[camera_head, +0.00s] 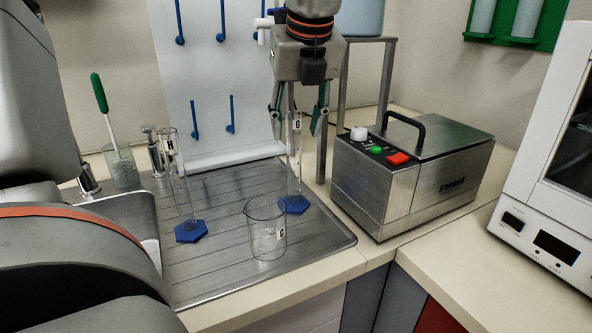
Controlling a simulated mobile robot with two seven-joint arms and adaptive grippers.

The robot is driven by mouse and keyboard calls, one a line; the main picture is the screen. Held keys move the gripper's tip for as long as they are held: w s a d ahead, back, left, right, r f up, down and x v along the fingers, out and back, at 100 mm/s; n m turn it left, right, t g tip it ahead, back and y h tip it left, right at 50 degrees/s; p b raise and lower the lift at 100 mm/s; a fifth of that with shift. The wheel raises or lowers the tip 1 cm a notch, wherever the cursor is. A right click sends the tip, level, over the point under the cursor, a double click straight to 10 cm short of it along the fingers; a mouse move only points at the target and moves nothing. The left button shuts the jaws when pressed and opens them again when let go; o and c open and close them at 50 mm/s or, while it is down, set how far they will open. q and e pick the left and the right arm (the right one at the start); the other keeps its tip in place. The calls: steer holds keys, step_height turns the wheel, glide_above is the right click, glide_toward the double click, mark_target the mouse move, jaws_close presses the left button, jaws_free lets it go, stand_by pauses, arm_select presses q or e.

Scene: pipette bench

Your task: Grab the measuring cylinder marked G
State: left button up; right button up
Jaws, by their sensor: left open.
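The measuring cylinder marked G (294,165) is a clear, slim tube on a blue hexagonal foot, standing upright near the right side of the metal drainboard. A small G label shows near its top. My left gripper (298,121) points down from above, open, with its fingers on either side of the cylinder's upper part. I cannot tell whether either finger touches the glass. My right gripper is not in view.
A second cylinder (182,190) with a blue foot stands to the left. A glass beaker (267,236) stands in front of the G cylinder. A metal box device (412,180) stands to the right. A white pegboard (205,75) is behind.

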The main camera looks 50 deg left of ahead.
mark_target(295, 143)
arm_select(q)
steer(key=x, duration=0.7)
steer(key=shift+w+f, duration=0.1)
steer(key=shift+f, duration=0.2)
jaws_close()
